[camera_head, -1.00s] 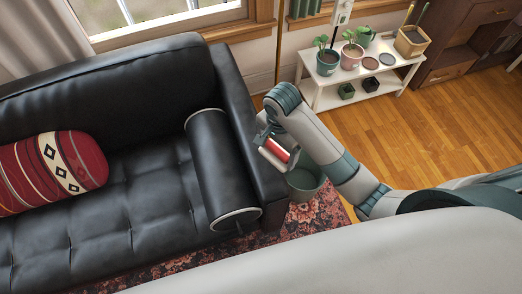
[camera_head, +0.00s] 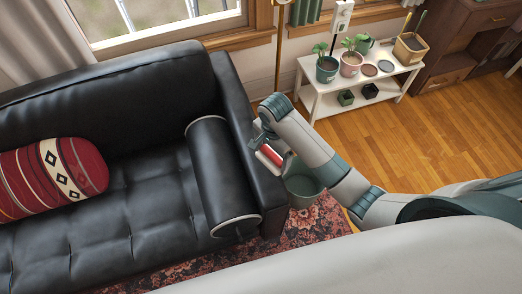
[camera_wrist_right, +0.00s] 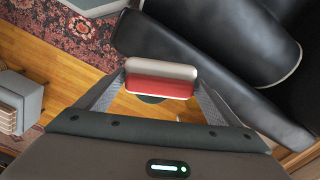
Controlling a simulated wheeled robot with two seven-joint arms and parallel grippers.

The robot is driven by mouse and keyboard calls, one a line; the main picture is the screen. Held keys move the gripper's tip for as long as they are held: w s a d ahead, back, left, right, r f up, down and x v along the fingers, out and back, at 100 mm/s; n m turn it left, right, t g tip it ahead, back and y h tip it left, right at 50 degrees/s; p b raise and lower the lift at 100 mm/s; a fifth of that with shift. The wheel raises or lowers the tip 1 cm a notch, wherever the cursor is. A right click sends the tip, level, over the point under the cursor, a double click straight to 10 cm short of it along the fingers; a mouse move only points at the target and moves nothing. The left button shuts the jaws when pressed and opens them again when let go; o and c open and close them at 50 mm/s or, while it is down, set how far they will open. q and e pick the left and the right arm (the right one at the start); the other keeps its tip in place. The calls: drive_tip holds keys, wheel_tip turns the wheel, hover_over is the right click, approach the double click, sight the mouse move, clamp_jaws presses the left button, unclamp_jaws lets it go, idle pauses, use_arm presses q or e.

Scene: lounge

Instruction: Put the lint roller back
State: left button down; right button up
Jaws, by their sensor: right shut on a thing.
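My right gripper (camera_head: 262,146) is shut on a red-and-white lint roller (camera_head: 271,156) and holds it beside the outer face of the black sofa's (camera_head: 243,150) right arm. In the right wrist view the lint roller (camera_wrist_right: 160,78) lies crosswise between the two fingers, with a pale upper side and a red lower side. Most of its handle is hidden. A green-grey bin (camera_head: 303,187) stands on the floor beside the sofa, partly behind my right arm. My left gripper is not in view.
A white shelf (camera_head: 320,104) with several potted plants stands by the window. A patterned rug (camera_head: 310,228) lies under the sofa. A striped red cushion (camera_head: 50,180) and a black bolster (camera_head: 220,178) rest on the seat. Wooden floor (camera_head: 400,150) is clear at the right.

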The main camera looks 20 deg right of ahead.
drive_tip(key=w+a+f, duration=0.1)
drive_tip(key=w+f, duration=0.3)
drive_tip(key=w, duration=0.3)
drive_tip(key=shift+a+f+p, duration=0.2)
drive_tip(key=shift+a+p, duration=0.05)
drive_tip(key=shift+p, duration=0.05)
drive_tip(key=shift+w, duration=0.1)
drive_tip(key=shift+f+p, duration=0.4)
drive_tip(key=shift+f, duration=1.55)
drive_tip(key=shift+f, duration=0.15)
drive_tip(key=o, duration=0.9)
